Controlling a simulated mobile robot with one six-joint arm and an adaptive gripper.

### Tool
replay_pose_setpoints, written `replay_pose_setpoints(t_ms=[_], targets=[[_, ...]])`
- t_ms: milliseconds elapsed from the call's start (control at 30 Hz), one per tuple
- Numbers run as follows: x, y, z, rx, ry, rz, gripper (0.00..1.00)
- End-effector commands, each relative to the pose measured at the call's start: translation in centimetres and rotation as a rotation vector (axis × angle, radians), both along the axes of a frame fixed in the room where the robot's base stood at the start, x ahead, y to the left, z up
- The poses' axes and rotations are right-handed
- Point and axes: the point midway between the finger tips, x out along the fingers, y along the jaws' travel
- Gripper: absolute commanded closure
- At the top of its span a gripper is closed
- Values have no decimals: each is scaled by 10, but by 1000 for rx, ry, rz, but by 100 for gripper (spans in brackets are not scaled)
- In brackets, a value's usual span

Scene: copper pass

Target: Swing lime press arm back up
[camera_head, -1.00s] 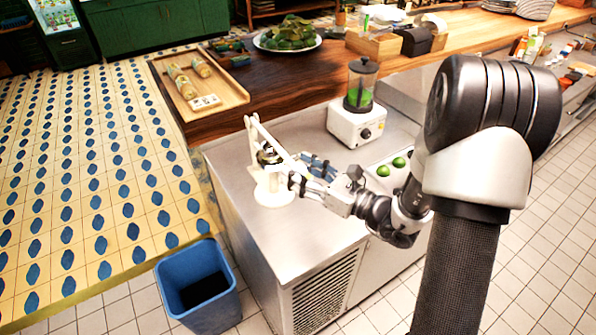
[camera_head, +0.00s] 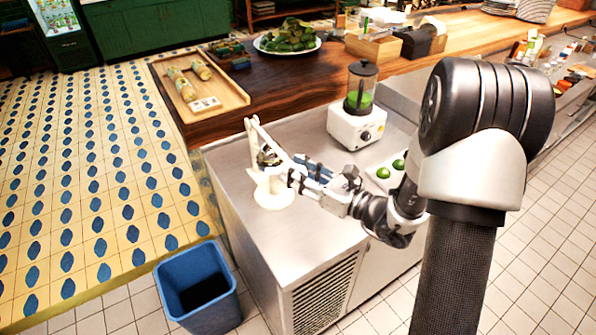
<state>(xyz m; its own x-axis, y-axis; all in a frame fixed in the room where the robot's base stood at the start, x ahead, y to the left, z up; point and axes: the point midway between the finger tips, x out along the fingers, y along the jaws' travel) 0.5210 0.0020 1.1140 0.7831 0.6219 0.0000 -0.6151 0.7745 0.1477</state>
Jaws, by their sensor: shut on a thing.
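The lime press (camera_head: 272,193) is cream-white and stands on the steel counter, left of the blender. Its upright frame rises at the back left, and its long arm (camera_head: 268,139) slants from the top of the frame down to the right, toward my fingers. My gripper (camera_head: 297,175) is at the right side of the press, shut on the lower end of the press arm. My fingers partly hide that end and the exact contact.
A blender (camera_head: 358,110) with green contents stands behind my gripper. Limes (camera_head: 383,172) lie on a pale board to the right. A blue bin (camera_head: 199,288) stands on the floor at front left. The steel counter (camera_head: 290,245) in front of the press is clear.

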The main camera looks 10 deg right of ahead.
Motion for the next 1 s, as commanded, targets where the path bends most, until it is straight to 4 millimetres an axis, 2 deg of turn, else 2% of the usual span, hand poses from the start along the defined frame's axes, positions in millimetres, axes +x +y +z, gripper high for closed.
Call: replay_pose_setpoints(t_ms=[200, 567, 767, 1000], targets=[[0, 0, 0, -1, -1, 1, 100], [0, 0, 3, -4, 6, 1, 100], [0, 1, 18, -17, 43, 2, 100], [3, 2, 49, -49, 142, 2, 100]])
